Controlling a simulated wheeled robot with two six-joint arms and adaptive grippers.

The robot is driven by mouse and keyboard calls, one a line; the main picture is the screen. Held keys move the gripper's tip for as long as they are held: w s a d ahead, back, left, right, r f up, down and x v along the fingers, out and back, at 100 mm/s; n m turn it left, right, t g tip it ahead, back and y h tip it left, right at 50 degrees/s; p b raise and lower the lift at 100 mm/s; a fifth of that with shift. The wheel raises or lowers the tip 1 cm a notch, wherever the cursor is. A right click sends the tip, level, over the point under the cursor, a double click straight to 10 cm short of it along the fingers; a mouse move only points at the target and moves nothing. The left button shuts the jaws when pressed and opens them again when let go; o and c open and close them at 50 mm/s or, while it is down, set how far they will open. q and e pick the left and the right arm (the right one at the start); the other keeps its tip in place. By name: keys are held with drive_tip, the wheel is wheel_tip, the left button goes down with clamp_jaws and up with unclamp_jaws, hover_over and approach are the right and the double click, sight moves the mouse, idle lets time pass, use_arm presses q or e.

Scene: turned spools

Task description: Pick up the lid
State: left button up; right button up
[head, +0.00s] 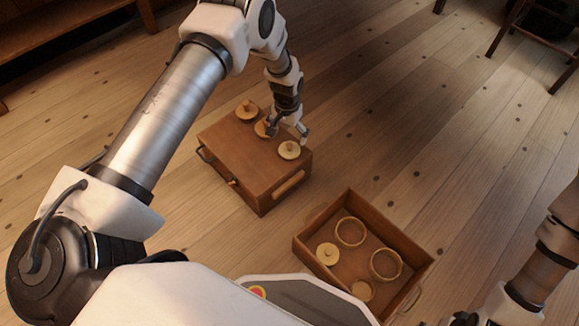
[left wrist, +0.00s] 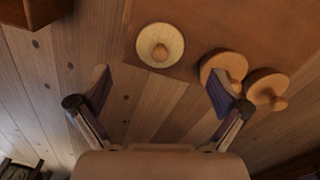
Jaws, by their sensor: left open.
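Three round wooden lids with knobs show in the head view on a brown wooden box (head: 232,150): a far lid (head: 246,111), a middle lid (head: 262,129) partly behind my gripper, and a near lid (head: 289,151). My left gripper (head: 293,132) is over the box's right edge, beside the middle and near lids. In the left wrist view its fingers (left wrist: 161,88) are spread and empty. A pale lid (left wrist: 160,46) lies ahead between them, and two browner lids (left wrist: 212,62) (left wrist: 258,92) are at the right fingertip. Contact there cannot be told.
An open wooden tray (head: 312,222) stands on the floor in front of the box. It holds two rings (head: 350,219) (head: 372,270) and two round lids or discs (head: 327,259) (head: 362,297). The plank floor (head: 400,120) right of the box is clear. Furniture stands along the far edges.

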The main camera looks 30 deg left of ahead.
sight(289, 145)
use_arm(q)
drive_tip(key=shift+w+a+f, duration=0.15)
drive_tip(key=shift+w+f, duration=0.35)
drive_tip(key=shift+w+f+b, duration=0.1)
drive_tip(key=shift+f+b, duration=0.25)
drive_tip(key=shift+b, duration=0.1)
wheel_tip(289, 145, down, 7)
drive_tip(key=b, duration=0.4)
drive_tip(key=shift+r, duration=0.35)
drive_tip(key=shift+c, duration=0.4)
drive_tip(key=shift+r, duration=0.1)
drive_tip(key=c, duration=1.1)
drive_tip(key=shift+c, duration=0.6)
use_arm(e)
wheel_tip(289, 145, down, 6)
